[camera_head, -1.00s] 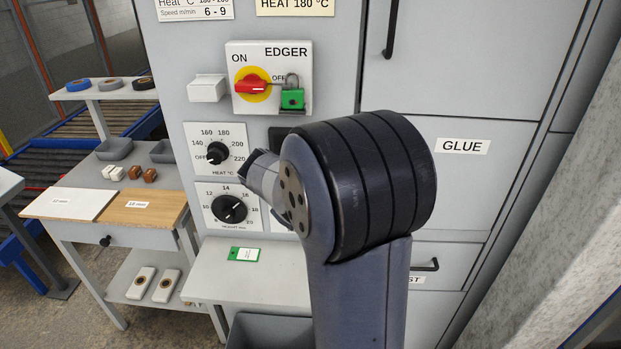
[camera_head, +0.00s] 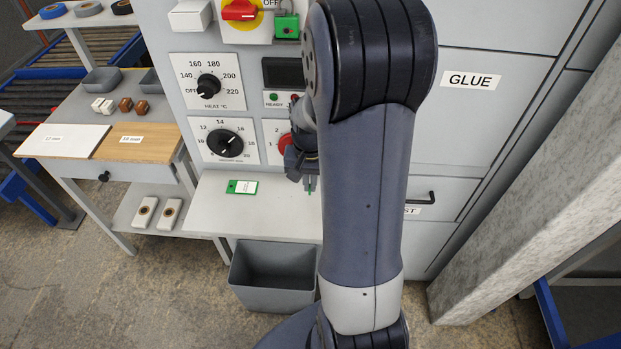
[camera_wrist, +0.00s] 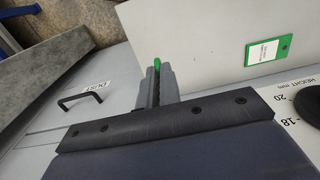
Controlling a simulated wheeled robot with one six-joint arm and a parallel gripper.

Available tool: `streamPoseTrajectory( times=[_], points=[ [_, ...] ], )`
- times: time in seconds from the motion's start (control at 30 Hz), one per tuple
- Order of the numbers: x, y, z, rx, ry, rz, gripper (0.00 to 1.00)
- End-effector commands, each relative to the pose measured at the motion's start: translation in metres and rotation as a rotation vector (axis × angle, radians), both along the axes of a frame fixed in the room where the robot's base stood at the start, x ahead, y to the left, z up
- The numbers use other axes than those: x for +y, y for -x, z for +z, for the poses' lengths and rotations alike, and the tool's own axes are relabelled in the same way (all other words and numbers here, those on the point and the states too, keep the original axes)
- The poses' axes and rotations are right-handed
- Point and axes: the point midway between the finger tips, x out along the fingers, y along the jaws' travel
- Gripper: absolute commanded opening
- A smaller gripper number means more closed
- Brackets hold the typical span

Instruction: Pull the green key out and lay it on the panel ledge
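The green key shows as a small green piece (camera_wrist: 157,63) between my fingertips in the wrist view. My gripper (camera_wrist: 158,82) is shut on it. In the head view my gripper (camera_head: 309,178) points down over the right part of the pale panel ledge (camera_head: 270,206), partly behind my arm, with a bit of green at its tips. I cannot tell whether the key touches the ledge. The ledge also shows in the wrist view (camera_wrist: 205,45). A green-and-white tag (camera_head: 242,187) lies on the ledge, left of my gripper.
The green padlock (camera_head: 287,26) hangs at the red switch (camera_head: 239,10) above. A grey bin (camera_head: 273,277) stands below. The ledge between tag and gripper is clear.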

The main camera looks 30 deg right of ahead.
Motion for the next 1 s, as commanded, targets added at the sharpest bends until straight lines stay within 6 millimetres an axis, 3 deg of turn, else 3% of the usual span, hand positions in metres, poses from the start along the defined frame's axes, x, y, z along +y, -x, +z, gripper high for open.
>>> streamPoseTrajectory(
  times=[0.27,1.0],
  points=[
    [0.0,0.0,-0.005,0.004,0.004,0.005,0.0],
    [0.0,0.0,-0.069,0.004,0.006,0.005,0.0]
  ],
)
